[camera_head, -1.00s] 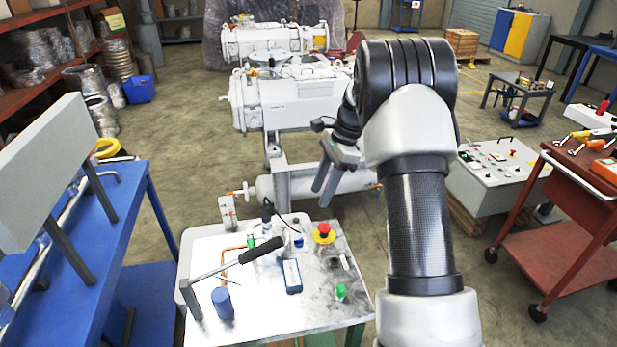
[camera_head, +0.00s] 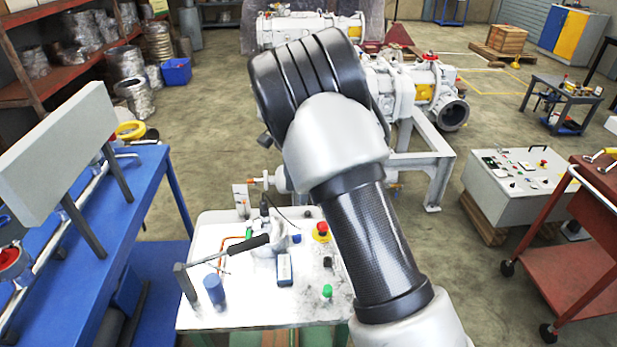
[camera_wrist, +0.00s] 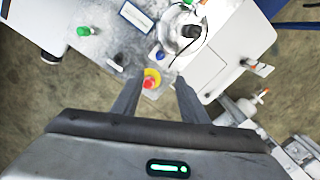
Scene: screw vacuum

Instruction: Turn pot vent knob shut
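The pale pot (camera_head: 268,245) stands on the white-topped table, beside a long lever with a black handle; it also shows in the wrist view (camera_wrist: 181,33). A small blue knob (camera_wrist: 161,55) sits at the pot's near side in the wrist view and also shows in the head view (camera_head: 297,239). I cannot tell surely whether this is the vent knob. A red button on a yellow base (camera_head: 321,232) is close by and appears between my fingers in the wrist view. My gripper (camera_wrist: 158,80) is open and empty above the table edge; my arm hides it in the head view.
The table (camera_head: 235,312) also holds a blue cylinder (camera_head: 214,290), a dark blue box (camera_head: 285,270) and a green knob (camera_head: 327,292). White pump machinery (camera_head: 425,80) stands behind. A blue bench (camera_head: 140,205) is left and a red cart (camera_head: 575,250) right.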

